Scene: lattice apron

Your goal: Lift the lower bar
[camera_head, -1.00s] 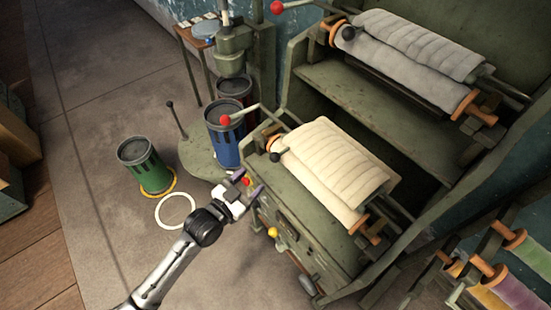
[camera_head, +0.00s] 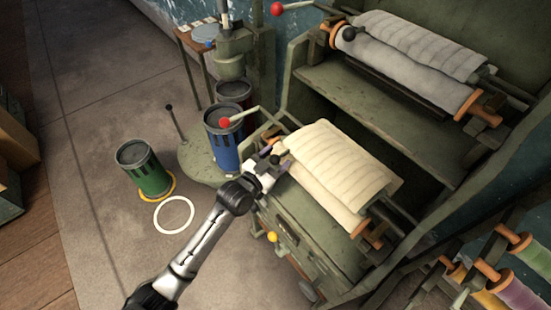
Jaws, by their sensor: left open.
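The lower batting roll (camera_head: 335,165), cream and quilted, lies on the lower shelf of the green machine. A thin lever bar (camera_head: 243,114) with a red ball (camera_head: 224,122) at its free end sticks out left above the roll's left end. I cannot tell for sure whether this is the lower bar. My left gripper (camera_head: 275,158) is open at the left end of the lower roll, below the red ball lever. A dark knob there lies by its fingertips; contact is unclear. My right gripper is not in view.
A grey roll (camera_head: 415,50) sits on the upper shelf, with another red ball (camera_head: 277,9). Green (camera_head: 145,170) and blue (camera_head: 222,140) cans stand left of the machine. Coloured spools (camera_head: 525,290) are at lower right.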

